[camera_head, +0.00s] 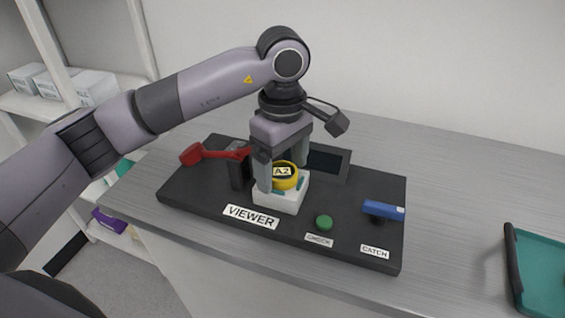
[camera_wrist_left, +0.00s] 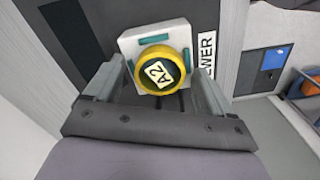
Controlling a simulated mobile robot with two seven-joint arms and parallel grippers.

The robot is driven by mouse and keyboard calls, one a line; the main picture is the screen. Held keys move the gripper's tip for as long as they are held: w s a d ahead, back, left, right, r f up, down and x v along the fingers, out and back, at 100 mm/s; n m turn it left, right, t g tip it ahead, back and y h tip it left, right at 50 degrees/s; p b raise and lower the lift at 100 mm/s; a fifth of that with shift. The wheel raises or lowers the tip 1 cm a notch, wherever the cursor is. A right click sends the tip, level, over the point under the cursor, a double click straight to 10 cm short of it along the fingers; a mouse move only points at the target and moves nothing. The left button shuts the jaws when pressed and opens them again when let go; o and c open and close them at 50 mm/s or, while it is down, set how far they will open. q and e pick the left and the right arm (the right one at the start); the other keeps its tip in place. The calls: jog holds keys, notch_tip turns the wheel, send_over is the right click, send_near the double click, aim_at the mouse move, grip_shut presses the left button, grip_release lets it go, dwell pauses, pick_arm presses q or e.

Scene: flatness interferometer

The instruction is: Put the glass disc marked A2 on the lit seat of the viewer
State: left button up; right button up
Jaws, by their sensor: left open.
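The disc marked A2 (camera_head: 284,177) has a yellow rim and a white label on its dark face. It lies label up on the white block (camera_head: 290,203) of the viewer (camera_head: 190,197); it also shows in the left wrist view (camera_wrist_left: 161,71). The block has teal pads around the disc. No glow of a lit seat can be made out. My left gripper (camera_head: 281,175) points down over the block, open, with one finger on either side of the disc. In the left wrist view gaps show between the fingers and the disc. My right gripper is not in view.
The viewer's black base carries a red lever (camera_head: 212,153), a dark screen (camera_head: 328,161), a green button (camera_head: 323,222) and a blue catch handle (camera_head: 384,210). A teal tray (camera_head: 541,275) with a dark rim stands at the right. The grey bench behind the viewer is clear.

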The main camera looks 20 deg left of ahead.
aim_at(283, 171)
pick_arm(q)
notch_tip(283, 171, up, 12)
dwell(0.5)
jog(key=shift+s, duration=0.1)
